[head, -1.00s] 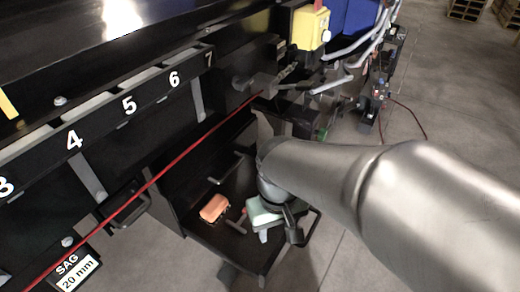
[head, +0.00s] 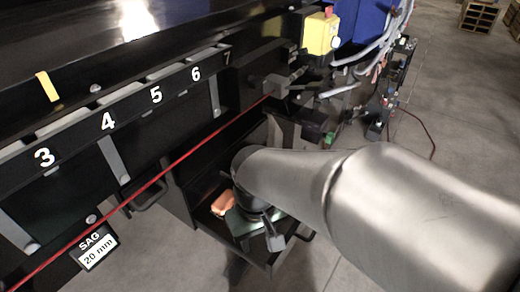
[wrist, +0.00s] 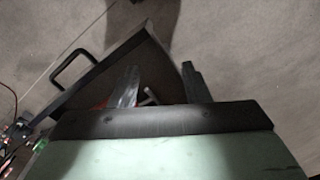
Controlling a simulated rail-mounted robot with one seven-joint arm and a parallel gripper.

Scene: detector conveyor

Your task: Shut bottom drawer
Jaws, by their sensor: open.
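The bottom drawer (head: 236,251) is a black tray pulled out under the bench. An orange block (head: 223,205) lies in it. In the wrist view the drawer's rim (wrist: 105,68) runs diagonally, with a black handle (wrist: 72,66) on its outer side. My gripper (wrist: 160,76) is open, its two grey fingertips apart with nothing between them. The fingers show over the drawer area; whether they touch it I cannot tell. My pale green hand body (head: 245,223) shows over the drawer in the head view. My arm hides the fingers there and part of the drawer.
A red cord (head: 165,175) runs diagonally across the numbered black bench front (head: 135,118). Another handle (head: 150,197) sticks out left of the drawer. A yellow box (head: 321,34) and grey cables are at the back right. The floor before the drawer is clear.

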